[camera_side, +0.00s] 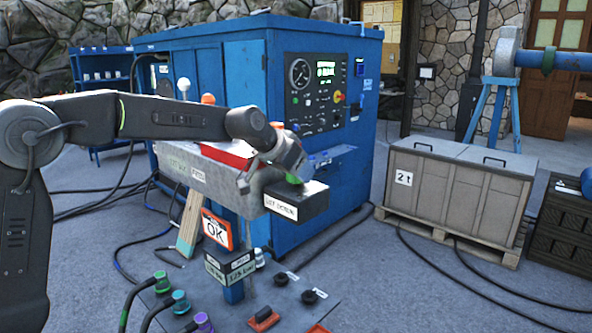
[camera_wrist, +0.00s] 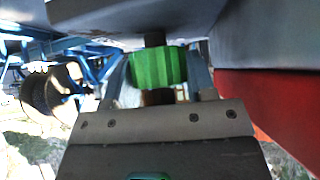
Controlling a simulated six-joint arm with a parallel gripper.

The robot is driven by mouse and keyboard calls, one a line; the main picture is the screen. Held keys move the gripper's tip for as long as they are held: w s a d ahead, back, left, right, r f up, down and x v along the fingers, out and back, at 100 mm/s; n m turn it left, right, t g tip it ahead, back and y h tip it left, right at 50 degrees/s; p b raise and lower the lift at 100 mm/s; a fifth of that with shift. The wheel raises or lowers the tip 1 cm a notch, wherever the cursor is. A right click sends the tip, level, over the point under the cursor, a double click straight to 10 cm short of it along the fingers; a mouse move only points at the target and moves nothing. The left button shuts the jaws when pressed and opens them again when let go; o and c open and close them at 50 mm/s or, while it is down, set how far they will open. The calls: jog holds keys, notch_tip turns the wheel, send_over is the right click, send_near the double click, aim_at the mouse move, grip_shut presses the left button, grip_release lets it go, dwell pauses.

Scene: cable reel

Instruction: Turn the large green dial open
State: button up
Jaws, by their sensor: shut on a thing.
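The green dial (camera_wrist: 158,67) is a ribbed green knob on a dark shaft in the wrist view. My gripper (camera_wrist: 158,80) has one finger on each side of it, shut on the dial. In the side view, a small part of the green dial (camera_side: 294,179) shows beneath my gripper (camera_side: 290,172), beside a dark box with a white label. My wrist hides most of the dial there, so its turned position cannot be told.
A blue cabinet (camera_side: 225,90) with a gauge panel stands behind. A red block (camera_side: 228,153) lies close to my wrist. Several hoses with coloured connectors stand at the front. A grey crate (camera_side: 455,195) sits to the right, with open floor between.

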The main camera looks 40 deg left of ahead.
jog(key=shift+m, duration=0.3)
jog(key=o, duration=0.9)
jog(key=v, duration=1.3)
jog(key=shift+s+a+r, duration=0.25)
jog(key=shift+a+r, duration=0.05)
